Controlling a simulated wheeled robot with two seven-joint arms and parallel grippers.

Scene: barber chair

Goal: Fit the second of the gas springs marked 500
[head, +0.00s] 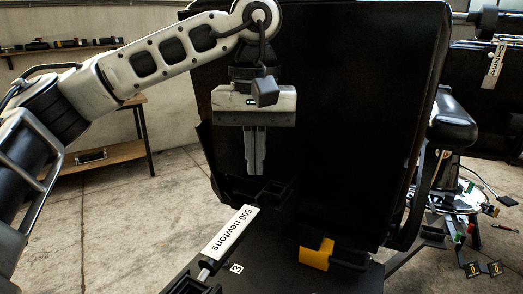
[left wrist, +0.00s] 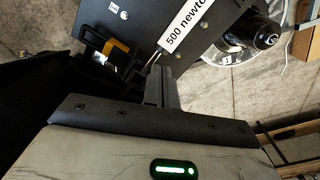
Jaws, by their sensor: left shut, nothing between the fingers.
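A gas spring with a white label reading "500 newtons" (head: 228,232) lies at a slant over the black plate at the bottom centre of the head view. Its silver rod end (head: 204,274) points to the lower left. The label also shows at the top of the left wrist view (left wrist: 188,25). My left gripper (head: 254,172) hangs fingers-down above and beyond the spring, in front of the large black panel (head: 330,110). Its two fingers are together and hold nothing. They show in the left wrist view (left wrist: 160,90) close to the spring. My right gripper is not in view.
A yellow block (head: 317,254) sits on the black plate right of the spring, near a small tag marked 3 (head: 236,268). A padded armrest (head: 452,120) stands at the right. A wooden shelf (head: 105,155) is at the back left. Open floor (head: 120,225) lies left of the plate.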

